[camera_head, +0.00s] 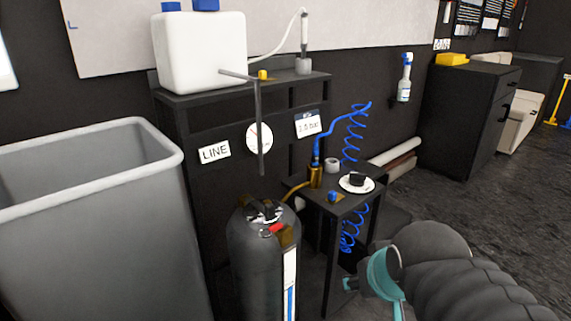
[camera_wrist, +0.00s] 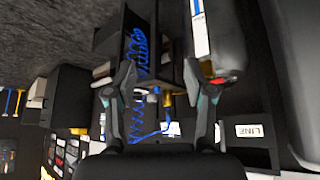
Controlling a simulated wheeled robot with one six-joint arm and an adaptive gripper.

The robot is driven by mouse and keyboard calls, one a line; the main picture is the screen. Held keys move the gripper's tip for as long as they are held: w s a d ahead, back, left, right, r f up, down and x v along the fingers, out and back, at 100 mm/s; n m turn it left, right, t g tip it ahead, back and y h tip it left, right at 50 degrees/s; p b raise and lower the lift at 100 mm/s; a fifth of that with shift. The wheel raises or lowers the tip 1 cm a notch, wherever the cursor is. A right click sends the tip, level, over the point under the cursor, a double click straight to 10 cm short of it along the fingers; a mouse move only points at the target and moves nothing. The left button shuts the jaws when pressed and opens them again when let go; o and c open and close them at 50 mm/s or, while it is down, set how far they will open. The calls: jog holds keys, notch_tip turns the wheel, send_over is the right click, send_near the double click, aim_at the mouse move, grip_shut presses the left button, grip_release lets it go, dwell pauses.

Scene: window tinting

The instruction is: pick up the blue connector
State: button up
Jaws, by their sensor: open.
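A small blue connector (camera_head: 333,196) stands on the front of the small dark side table (camera_head: 345,208). A second blue fitting (camera_head: 316,158) ends the blue hose at a brass piece (camera_head: 315,177) on the same table, and I cannot tell for sure which one the task names. My gripper (camera_wrist: 160,70) is open and empty, its two fingers wide apart. In the wrist view the table and brass piece (camera_wrist: 167,99) show beyond the fingers, with a gap to them. The small connector is too small there to make out clearly. In the head view my arm is right of the table.
A dark gas cylinder (camera_head: 264,260) stands left of the side table. A coiled blue hose (camera_head: 355,135) hangs behind it. A white plate with a black item (camera_head: 356,180) and a pale roll (camera_head: 332,165) share the tabletop. A grey bin (camera_head: 95,240) fills the left.

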jog(key=w+d+r+t+b, duration=0.2)
jog(key=w+t+b, duration=0.35)
jog(key=w, duration=1.75)
jog(key=n+t+y+b, duration=0.1)
jog(key=t+y+b, duration=0.15)
jog(key=t, duration=0.35)
send_near(316, 149)
jog(key=w, duration=0.5)
jog(key=shift+w+a+f, duration=0.2)
jog(key=shift+w, duration=0.1)
jog(key=shift+w+a+r+p, duration=0.15)
jog(key=shift+w+a+p, duration=0.05)
jog(key=shift+w, duration=1.15)
jog(key=shift+w+a+r+p, duration=0.15)
jog(key=shift+w, duration=1.2)
grip_shut()
